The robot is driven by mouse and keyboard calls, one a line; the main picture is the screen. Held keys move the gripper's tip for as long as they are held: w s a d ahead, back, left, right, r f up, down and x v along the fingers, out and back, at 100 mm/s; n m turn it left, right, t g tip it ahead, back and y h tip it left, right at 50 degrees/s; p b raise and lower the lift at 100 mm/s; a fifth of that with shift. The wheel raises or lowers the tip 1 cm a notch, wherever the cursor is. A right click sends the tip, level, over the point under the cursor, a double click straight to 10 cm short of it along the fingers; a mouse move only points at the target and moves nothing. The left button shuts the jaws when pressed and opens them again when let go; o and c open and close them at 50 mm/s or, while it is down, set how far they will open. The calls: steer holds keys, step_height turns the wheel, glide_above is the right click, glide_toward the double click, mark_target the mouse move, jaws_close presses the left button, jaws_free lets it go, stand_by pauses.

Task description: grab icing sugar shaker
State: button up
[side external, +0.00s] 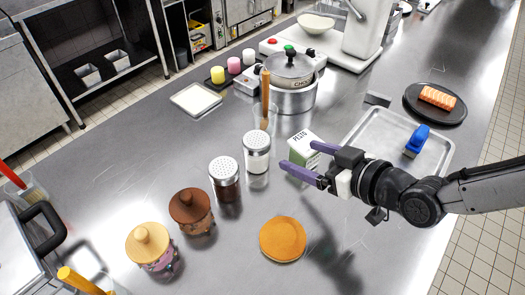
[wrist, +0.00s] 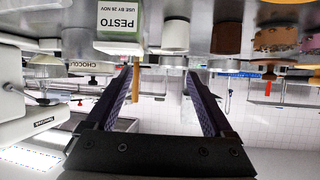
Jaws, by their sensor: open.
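Two glass shakers with perforated metal lids stand upright on the steel counter. The one with white contents, the icing sugar shaker (side external: 256,152), stands left of my gripper (side external: 298,154) in the side view. The other, a dark-filled shaker (side external: 224,180), stands just to its left and nearer the camera. My gripper is open, with its purple fingers apart and nothing between them. Its fingertips point toward the shakers, short of the white one. In the inverted wrist view, the white shaker (wrist: 175,36) shows at the top, beyond the fingers (wrist: 158,76).
A green-and-white pesto carton (side external: 303,149) stands close by the fingers. A pancake (side external: 283,239) lies in front. Two ornate jars with lids (side external: 192,210) stand left. A pot (side external: 291,98) stands behind; a metal tray (side external: 365,132) with a blue-handled item lies right.

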mark_target(267, 154)
steer(key=shift+s+a+f, duration=0.15)
steer(key=shift+a+f, duration=0.25)
steer(key=shift+a, duration=0.25)
steer(key=shift+s+a+f, duration=0.15)
steer(key=shift+a+f, duration=0.25)
steer(key=shift+a, duration=0.2)
steer(key=shift+w+a+f, duration=0.15)
steer(key=shift+a, duration=0.1)
steer(key=x, duration=0.8)
steer(key=shift+a+r+x, duration=0.1)
steer(key=shift+r+x, duration=0.05)
steer(key=shift+x, duration=0.7)
steer(key=shift+a+r+x, duration=0.1)
steer(key=shift+r+x, duration=0.1)
steer(key=shift+x, duration=0.65)
steer(key=shift+a+r+x, duration=0.1)
steer(key=shift+r+x, duration=0.05)
steer(key=shift+x, duration=0.75)
steer(key=shift+w, duration=0.1)
steer(key=shift+c, duration=0.3)
steer(key=shift+r, duration=0.1)
steer(key=c, duration=1.2)
